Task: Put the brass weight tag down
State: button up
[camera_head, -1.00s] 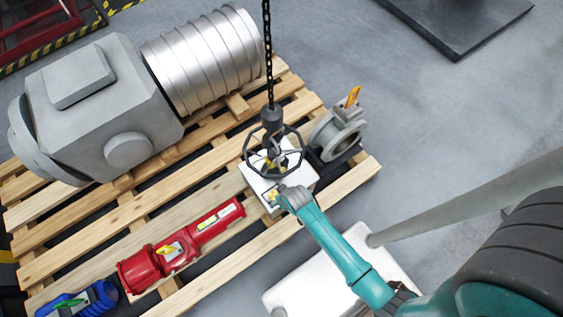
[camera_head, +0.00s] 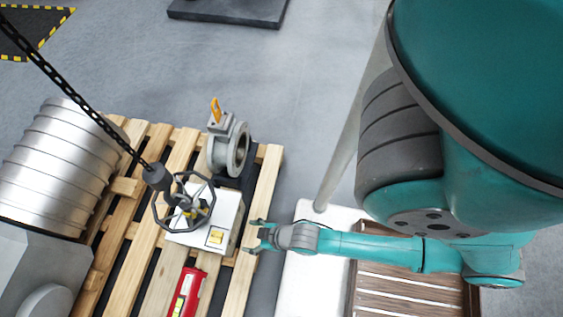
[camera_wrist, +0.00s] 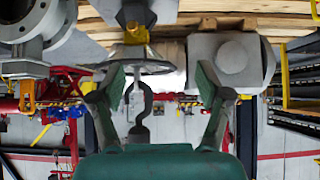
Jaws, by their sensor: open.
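The brass weight tag (camera_head: 216,236) looks like a small yellow square. It lies on the top of a white box (camera_head: 186,238), near the box's front right corner in the head view. My gripper (camera_head: 254,236) is just right of the box, apart from the tag, with its fingers spread and nothing between them. In the wrist view, my gripper (camera_wrist: 160,84) shows two green fingers wide apart. A brass-coloured piece (camera_wrist: 136,34) is beyond them there; I cannot tell whether it is the tag.
A red actuator (camera_head: 187,293) lies in front. A ribbed metal cylinder (camera_head: 60,165) is at left.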

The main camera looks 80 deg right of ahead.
jog(key=s+r+t, duration=0.3)
jog(key=s+r, duration=0.2)
jog(key=r, duration=0.8)
jog(key=s+r+t, duration=0.2)
jog(key=s+r, duration=0.3)
jog(key=r, duration=0.9)
jog(key=shift+t, duration=0.4)
jog(key=shift+c, duration=0.2)
